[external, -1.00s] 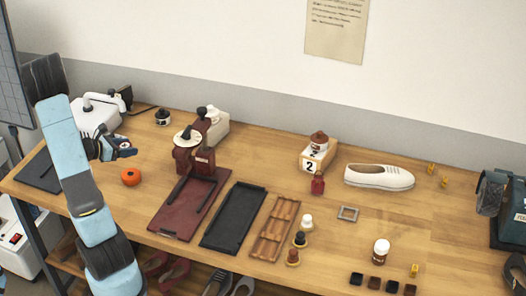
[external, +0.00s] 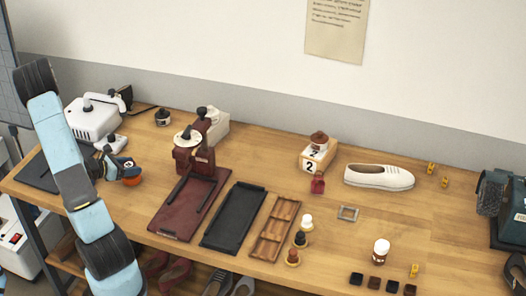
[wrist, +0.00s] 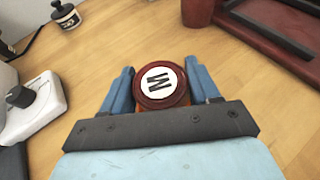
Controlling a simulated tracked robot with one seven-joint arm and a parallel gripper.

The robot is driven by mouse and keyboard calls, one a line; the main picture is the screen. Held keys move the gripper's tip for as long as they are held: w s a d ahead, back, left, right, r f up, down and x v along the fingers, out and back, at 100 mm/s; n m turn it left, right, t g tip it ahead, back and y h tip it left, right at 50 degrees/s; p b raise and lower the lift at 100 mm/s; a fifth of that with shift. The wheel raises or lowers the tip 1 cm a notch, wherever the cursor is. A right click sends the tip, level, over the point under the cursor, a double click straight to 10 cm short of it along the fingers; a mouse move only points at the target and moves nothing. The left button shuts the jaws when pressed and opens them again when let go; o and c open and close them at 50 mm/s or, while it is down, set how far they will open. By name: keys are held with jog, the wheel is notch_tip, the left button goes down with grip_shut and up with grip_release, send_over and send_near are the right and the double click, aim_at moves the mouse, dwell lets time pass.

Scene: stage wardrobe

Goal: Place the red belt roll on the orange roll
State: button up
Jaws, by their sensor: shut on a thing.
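The red belt roll (wrist: 162,83) is dark red with a white disc marked with a letter on top. My gripper (wrist: 161,80) is shut on it, with a blue finger on each side. The orange roll (external: 132,181) stands on the table at the left, under my gripper (external: 126,171) in the external view. In the wrist view only a little orange shows below the red roll. The red roll is above the orange roll; I cannot tell whether they touch. The red roll is mostly hidden by my fingers in the external view.
A dark red press (external: 190,160) with its base plate stands to the right. A white machine (external: 95,120) and a small white device with a black knob (wrist: 35,105) stand at the left. A black tray (external: 234,218) lies further right. Bare wood surrounds the orange roll.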

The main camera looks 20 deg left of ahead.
jog(key=shift+f, duration=0.3)
jog(key=o, duration=1.1)
jog(key=shift+f, duration=0.1)
jog(key=v, duration=1.2)
